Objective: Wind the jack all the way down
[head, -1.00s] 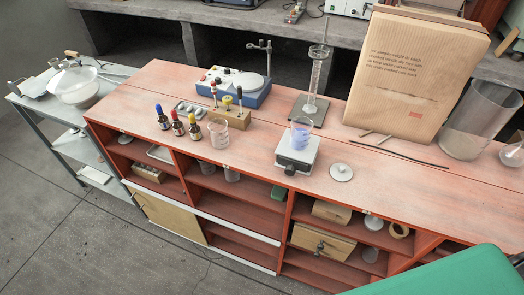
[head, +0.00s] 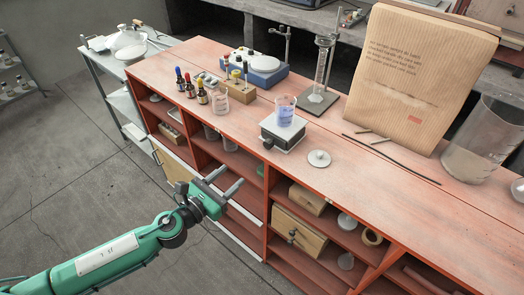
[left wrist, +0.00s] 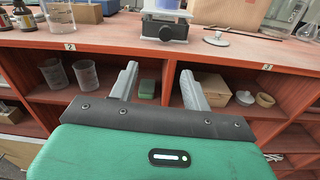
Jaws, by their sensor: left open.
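The jack (head: 282,134) stands near the front edge of the red bench top, with a pale top plate and a dark body. A dark knob (head: 268,144) shows on its front side. A beaker of blue liquid (head: 285,110) stands on the jack. In the left wrist view the jack (left wrist: 164,28) is at the top middle, its knob (left wrist: 165,33) facing me. My left gripper (head: 229,181) is open and empty, in front of the bench and below the jack, apart from it. It also shows in the left wrist view (left wrist: 158,80). My right gripper is not in view.
A round lidded disc (head: 319,158) lies right of the jack. A beaker (head: 219,103) and dropper bottles (head: 190,90) stand to its left. A cylinder on a stand (head: 321,75) is behind. The bench's front edge and shelves (head: 290,225) lie close to my gripper.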

